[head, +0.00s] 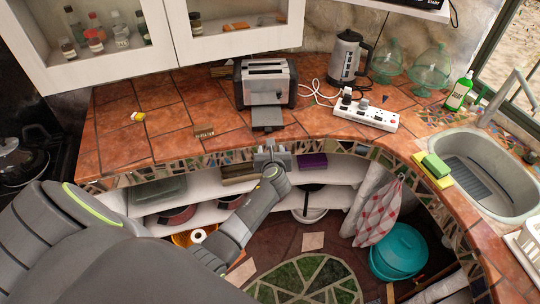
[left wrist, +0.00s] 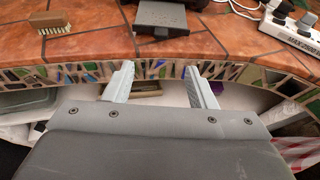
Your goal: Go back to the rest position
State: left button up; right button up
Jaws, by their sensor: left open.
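My left gripper (head: 272,153) is in front of the counter's mosaic edge, below the toaster, in the head view. In the left wrist view its two fingers (left wrist: 160,80) stand apart with nothing between them. The fingers point at the mosaic edge (left wrist: 75,76) of the counter. My right gripper does not show in either view.
A toaster (head: 264,82) stands on the tiled counter, a brush (head: 204,133) to its left. A kettle (head: 345,57) and power strip (head: 366,114) are to the right, then a sink (head: 488,175). Shelves (head: 140,202) lie under the counter. Tiles left of the brush are mostly clear.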

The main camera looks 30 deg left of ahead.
pick_arm(q)
jog(key=s+f+n+g+h+b, duration=0.15)
jog(key=s+f+n, duration=0.35)
jog(key=f, duration=0.6)
jog(key=s+d+f+n+g+h+b, duration=0.1)
jog(key=s+f+n+g+b, duration=0.15)
jog(key=s+f, duration=0.6)
jog(key=s+f+n+g+h+b, duration=0.1)
jog(key=s+f+n+h+b, duration=0.25)
jog(key=f, duration=0.95)
jog(key=s+f+n+g+b, duration=0.1)
jog(key=s+f+n+b, duration=0.1)
jog(key=s+f+n, duration=0.4)
jog(key=s+d+f+n+g+b, duration=0.1)
jog(key=s+f+n, duration=0.5)
jog(key=s, duration=1.1)
jog(key=s+f+n+g+b, duration=0.3)
jog(key=s+f+n, duration=0.3)
jog(key=s, duration=0.6)
jog(key=shift+s+d+f+n+h+b, duration=0.3)
jog(key=shift+d+f+h+b, duration=0.15)
jog(key=shift+f, duration=0.25)
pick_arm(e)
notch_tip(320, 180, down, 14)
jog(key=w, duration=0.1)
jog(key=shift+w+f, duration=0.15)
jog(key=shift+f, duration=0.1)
